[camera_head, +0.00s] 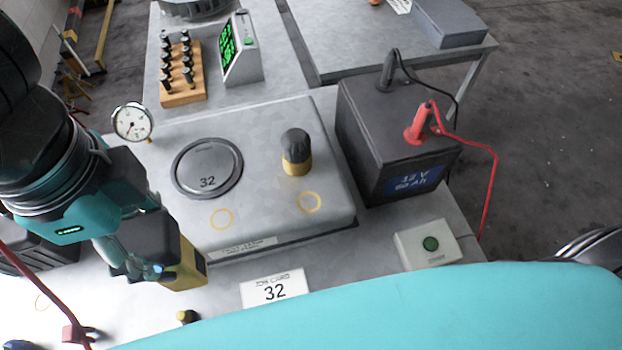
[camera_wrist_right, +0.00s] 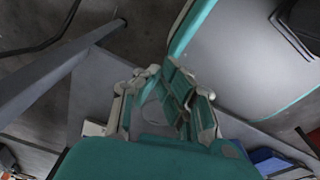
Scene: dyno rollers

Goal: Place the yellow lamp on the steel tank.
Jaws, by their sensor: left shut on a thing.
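The yellow lamp (camera_head: 186,270), a boxy yellow body with a dark part, is at the lower left in the head view. My left gripper (camera_head: 160,268) is shut on it, in front of the left front corner of the grey steel tank (camera_head: 255,143). The gripper hides part of the lamp. The tank's top bears a round lid (camera_head: 207,168) marked 32, a black and yellow knob-like piece (camera_head: 296,152) and two yellow rings. My right gripper (camera_wrist_right: 160,95) shows in the right wrist view, its fingers apart with nothing seen between them.
A dark battery (camera_head: 385,150) with red and black clamps stands right of the tank. A gauge (camera_head: 132,122) is at its left back. A card (camera_head: 274,288), a button box (camera_head: 428,244) and a small black and yellow piece (camera_head: 187,316) lie in front. A wooden rack (camera_head: 182,98) stands behind.

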